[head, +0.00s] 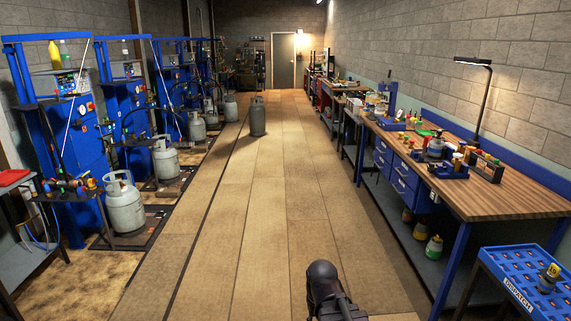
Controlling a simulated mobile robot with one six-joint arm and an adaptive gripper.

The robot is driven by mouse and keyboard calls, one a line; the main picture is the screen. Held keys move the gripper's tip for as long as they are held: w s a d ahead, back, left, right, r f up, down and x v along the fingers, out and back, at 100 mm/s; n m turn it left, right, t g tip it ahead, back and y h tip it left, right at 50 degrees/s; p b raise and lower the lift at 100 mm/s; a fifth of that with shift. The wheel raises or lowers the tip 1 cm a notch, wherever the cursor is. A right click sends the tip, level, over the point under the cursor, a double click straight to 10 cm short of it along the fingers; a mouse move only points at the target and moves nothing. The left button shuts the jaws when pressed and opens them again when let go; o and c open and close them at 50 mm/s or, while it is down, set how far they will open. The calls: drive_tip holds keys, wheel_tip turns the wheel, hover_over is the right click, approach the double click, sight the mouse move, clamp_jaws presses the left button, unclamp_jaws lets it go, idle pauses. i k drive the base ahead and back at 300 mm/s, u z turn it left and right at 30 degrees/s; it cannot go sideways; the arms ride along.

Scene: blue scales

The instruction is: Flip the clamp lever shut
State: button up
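I cannot make out a clamp lever in the head view; it is hidden or too small to tell. Blue filling stations (70,150) stand in a row along the left, with hoses and small fittings on them. The nearest grey gas cylinder (124,208) stands upright on a dark scale platform (135,238). Another cylinder (166,160) stands on a scale behind it. A dark rounded part of my own arm shows at the bottom centre. My gripper's fingers are not in view.
A wooden workbench (480,200) with blue drawers runs along the right. A blue dispatch rack (510,285) stands at the bottom right. A lone cylinder (258,118) stands on the aisle floor. The aisle between is otherwise clear.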

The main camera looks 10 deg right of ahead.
sight(423, 155)
drive_tip(key=z, duration=0.3)
drive_tip(key=i, duration=1.55)
drive_tip(key=z, duration=0.35)
drive_tip(key=i, duration=0.8)
drive_tip(key=z, duration=0.4)
drive_tip(key=i, duration=1.2)
drive_tip(key=z, duration=0.15)
